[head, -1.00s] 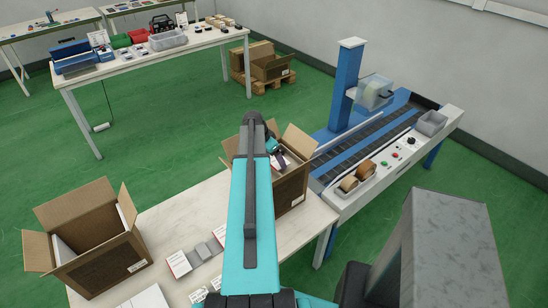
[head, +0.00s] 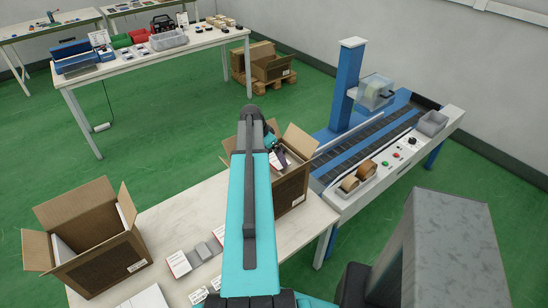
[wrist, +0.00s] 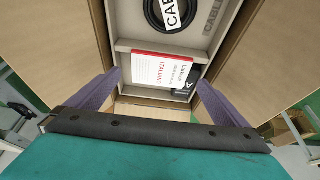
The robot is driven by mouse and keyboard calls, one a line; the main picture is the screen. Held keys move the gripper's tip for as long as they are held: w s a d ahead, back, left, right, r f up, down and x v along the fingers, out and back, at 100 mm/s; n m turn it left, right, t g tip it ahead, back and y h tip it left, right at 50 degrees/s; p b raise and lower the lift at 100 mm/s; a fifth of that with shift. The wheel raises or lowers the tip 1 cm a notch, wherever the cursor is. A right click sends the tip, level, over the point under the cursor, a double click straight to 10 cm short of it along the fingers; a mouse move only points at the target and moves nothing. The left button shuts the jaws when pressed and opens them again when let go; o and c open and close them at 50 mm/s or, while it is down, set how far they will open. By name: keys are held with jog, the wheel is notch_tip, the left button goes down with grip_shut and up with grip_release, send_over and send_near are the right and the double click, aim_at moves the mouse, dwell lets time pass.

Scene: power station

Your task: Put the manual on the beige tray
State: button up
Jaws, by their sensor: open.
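The manual is a white booklet with a red strip and the word ITALIANO (wrist: 162,70). In the wrist view it lies inside an open cardboard box, on the beige tray (wrist: 124,24) with raised dividers. It partly covers a black card marked A (wrist: 187,79). A coiled black cable (wrist: 168,12) sits in the compartment beyond. My gripper (wrist: 160,77) is open, with one purple finger on each side of the manual and gaps between. In the head view my gripper (head: 283,154) is at the box mouth, partly hidden by my arm.
The box (head: 293,190) stands on a white table (head: 180,215), flaps up around my gripper. Another open box (head: 95,240) stands at left. Small white and grey boxes (head: 190,258) lie between them. A blue conveyor (head: 375,140) adjoins at right.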

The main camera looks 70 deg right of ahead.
jog(key=b+v, duration=0.2)
jog(key=v, duration=0.7)
jog(key=shift+r, duration=0.25)
jog(key=shift+s+a, duration=0.1)
dwell(0.7)
